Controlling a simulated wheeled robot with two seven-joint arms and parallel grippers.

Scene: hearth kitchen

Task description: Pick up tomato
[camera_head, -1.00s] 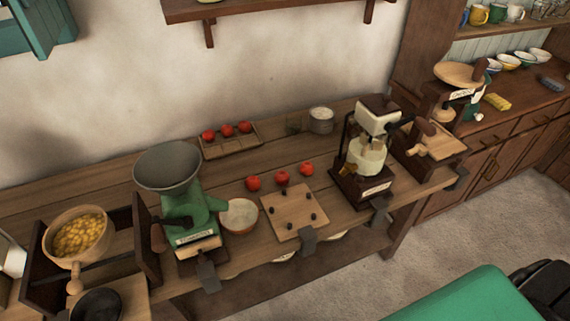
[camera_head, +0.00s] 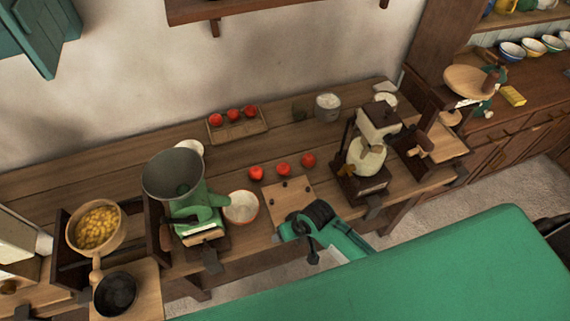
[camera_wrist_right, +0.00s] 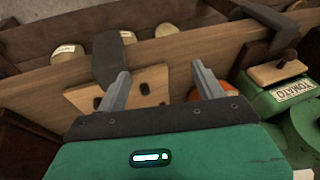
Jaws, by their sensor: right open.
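Three red tomatoes (camera_head: 283,169) stand in a row on the wooden table, behind a small square board (camera_head: 283,190). Three more tomatoes (camera_head: 233,115) lie in a shallow wooden tray (camera_head: 240,131) near the wall. My right gripper (camera_head: 290,230) is low over the table's front edge, in front of the board and apart from the loose tomatoes. In the right wrist view my right gripper (camera_wrist_right: 160,71) is open with nothing held. An orange-red shape is partly hidden behind one finger there; I cannot tell what it is. My left gripper is out of view.
A green grinder (camera_head: 190,203) and a white bowl (camera_head: 241,207) stand left of the board. A dark clamp (camera_wrist_right: 105,58) is near one finger.

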